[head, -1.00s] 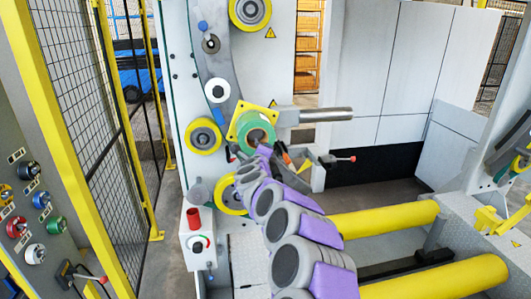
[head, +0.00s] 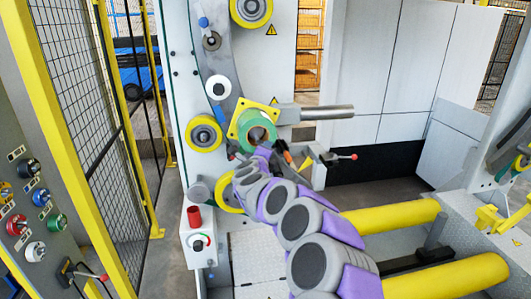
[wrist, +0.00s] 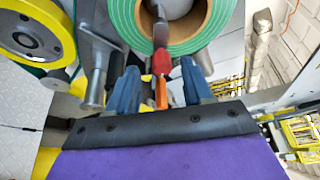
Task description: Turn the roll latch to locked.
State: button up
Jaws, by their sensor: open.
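The green wrapping roll (head: 257,131) sits on a yellow square plate on the machine's upright face. It also fills the top of the wrist view (wrist: 150,35), with its cardboard core showing. A small red handle (wrist: 161,62), which looks like the roll latch, stands in front of the roll's lower rim, with an orange piece below it. My gripper (wrist: 160,72) is open, with its blue fingers on either side of the red handle. I cannot tell whether either finger touches it. In the head view my arm hides most of the gripper and the latch.
Yellow-rimmed rollers (head: 204,134) surround the roll. A metal bar (head: 325,113) sticks out to its right, above a red-knobbed lever (head: 340,157). A control box (head: 197,243) stands lower left. Yellow cylinders (head: 392,217) lie right of my arm. A mesh fence (head: 75,100) is at left.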

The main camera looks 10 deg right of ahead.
jog(key=v, duration=1.4)
jog(key=shift+p, duration=0.3)
jog(key=shift+s+a+f, duration=0.1)
jog(key=shift+a, duration=0.05)
